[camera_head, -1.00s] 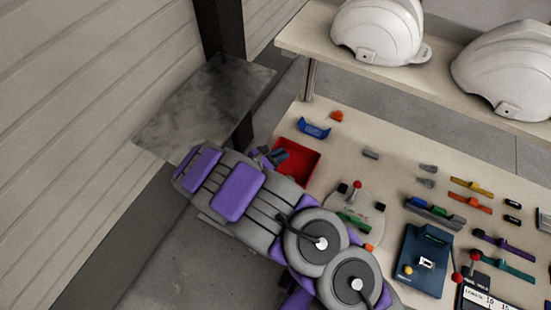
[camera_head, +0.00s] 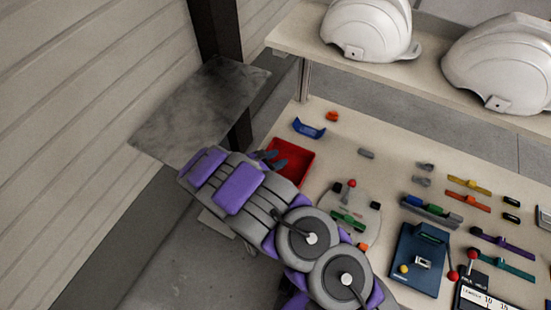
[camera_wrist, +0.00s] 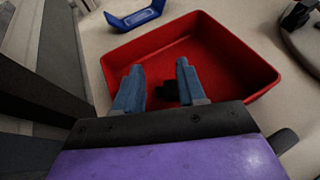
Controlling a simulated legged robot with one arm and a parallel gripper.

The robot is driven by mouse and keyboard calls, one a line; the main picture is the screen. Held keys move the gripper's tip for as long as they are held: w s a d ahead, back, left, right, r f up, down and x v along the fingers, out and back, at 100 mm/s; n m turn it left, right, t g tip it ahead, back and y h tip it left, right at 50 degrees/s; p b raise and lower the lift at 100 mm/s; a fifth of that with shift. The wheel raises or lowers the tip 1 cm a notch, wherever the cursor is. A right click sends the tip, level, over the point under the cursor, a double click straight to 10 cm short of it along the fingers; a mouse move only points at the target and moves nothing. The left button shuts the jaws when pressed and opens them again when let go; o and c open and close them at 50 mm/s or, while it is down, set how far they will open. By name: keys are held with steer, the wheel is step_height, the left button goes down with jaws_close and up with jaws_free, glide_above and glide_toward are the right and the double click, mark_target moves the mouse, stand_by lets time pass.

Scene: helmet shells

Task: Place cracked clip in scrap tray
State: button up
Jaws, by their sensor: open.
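The red tray (camera_head: 306,168) lies at the left end of the bench. It fills the middle of the wrist view (camera_wrist: 222,40). My gripper (camera_wrist: 159,70) is over the tray, its two blue-grey fingers apart. It also shows above the tray in the head view (camera_head: 274,160). A small black piece (camera_wrist: 168,93) shows between the finger bases; I cannot tell whether it is a clip in the tray or part of my gripper. I cannot single out the cracked clip. The near part of the tray is hidden by my gripper.
A blue bracket (camera_head: 309,129) and an orange piece (camera_head: 332,116) lie behind the tray. A round fixture (camera_head: 352,208) with a red knob stands to its right. Several coloured clips and a dark blue device (camera_head: 420,262) lie farther right. White helmets (camera_head: 366,30) rest on a shelf.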

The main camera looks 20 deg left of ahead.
steer(key=shift+a+f, duration=0.15)
steer(key=shift+a, duration=0.3)
steer(key=p+v, duration=0.2)
steer(key=v, duration=0.9)
steer(key=shift+s+a, duration=0.45)
steer(key=shift+a, duration=0.05)
steer(key=shift+d, duration=0.1)
